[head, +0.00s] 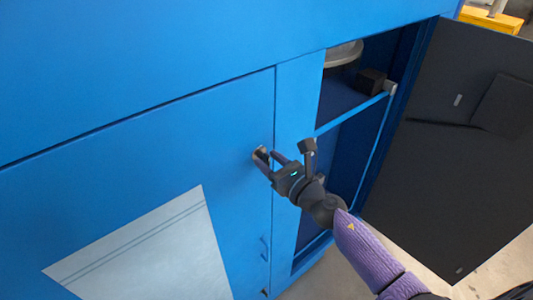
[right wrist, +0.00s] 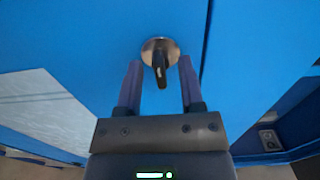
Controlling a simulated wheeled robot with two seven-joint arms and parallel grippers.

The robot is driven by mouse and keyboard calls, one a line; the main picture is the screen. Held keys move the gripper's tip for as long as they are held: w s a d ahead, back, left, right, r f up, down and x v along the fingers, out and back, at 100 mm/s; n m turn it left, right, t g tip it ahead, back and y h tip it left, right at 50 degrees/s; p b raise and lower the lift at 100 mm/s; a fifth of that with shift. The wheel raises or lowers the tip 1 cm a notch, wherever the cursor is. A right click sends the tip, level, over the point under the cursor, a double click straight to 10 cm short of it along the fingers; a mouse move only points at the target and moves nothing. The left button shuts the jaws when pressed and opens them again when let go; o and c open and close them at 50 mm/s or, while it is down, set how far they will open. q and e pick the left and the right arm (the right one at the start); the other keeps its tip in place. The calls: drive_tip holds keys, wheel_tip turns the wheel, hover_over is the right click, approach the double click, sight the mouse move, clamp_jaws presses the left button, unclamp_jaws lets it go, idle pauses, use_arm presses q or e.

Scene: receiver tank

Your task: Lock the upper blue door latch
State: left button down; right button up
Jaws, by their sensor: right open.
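The upper latch (head: 261,153) is a round metal disc with a dark handle, near the right edge of the closed blue door (head: 190,140). In the right wrist view the latch (right wrist: 160,52) shows its black lever pointing down, slightly right. My right gripper (head: 270,160) is at the latch. In the right wrist view the open fingers of my right gripper (right wrist: 158,80) stand on either side of the lever, with gaps to it. I cannot tell how deep the fingers reach. My left gripper is not in view.
A lower latch (head: 264,292) and a small blue handle (head: 264,249) sit below on the same door. A pale sheet (head: 150,250) is on the blue door.

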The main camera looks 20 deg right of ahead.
drive_tip(key=shift+w+a, duration=0.2)
drive_tip(key=shift+w, duration=0.45)
drive_tip(key=shift+c, duration=0.2)
clamp_jaws()
